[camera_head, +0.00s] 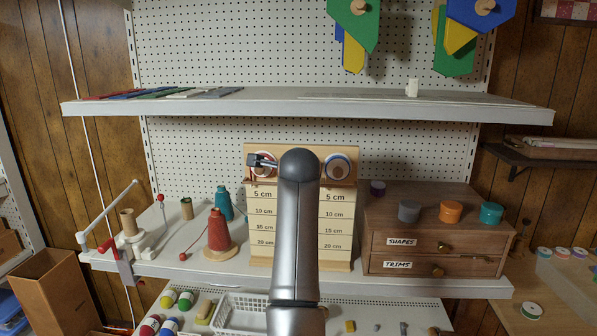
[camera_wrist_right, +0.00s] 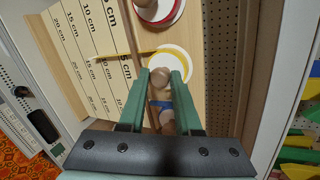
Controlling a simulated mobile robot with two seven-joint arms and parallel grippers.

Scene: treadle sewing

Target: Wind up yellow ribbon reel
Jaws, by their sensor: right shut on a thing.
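The ribbon rack (camera_head: 337,262) is a pale wooden board with two printed centimetre scales. In the head view my right arm hides its middle and the yellow reel. In the right wrist view the yellow-rimmed reel (camera_wrist_right: 185,57) sits between a red-rimmed reel (camera_wrist_right: 173,14) and a partly hidden blue reel. My right gripper (camera_wrist_right: 160,80) has green fingers shut on the wooden knob of the yellow reel. A strip of yellow ribbon (camera_wrist_right: 118,54) runs from that reel across the board; I cannot tell which mark its end meets.
The red-rimmed reel (camera_head: 265,172) and blue-rimmed reel (camera_head: 337,167) flank my arm. A red thread cone (camera_head: 219,230) stands left of the rack. A wooden drawer chest (camera_head: 440,252) stands close on the right. An upper shelf (camera_head: 300,107) spans above.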

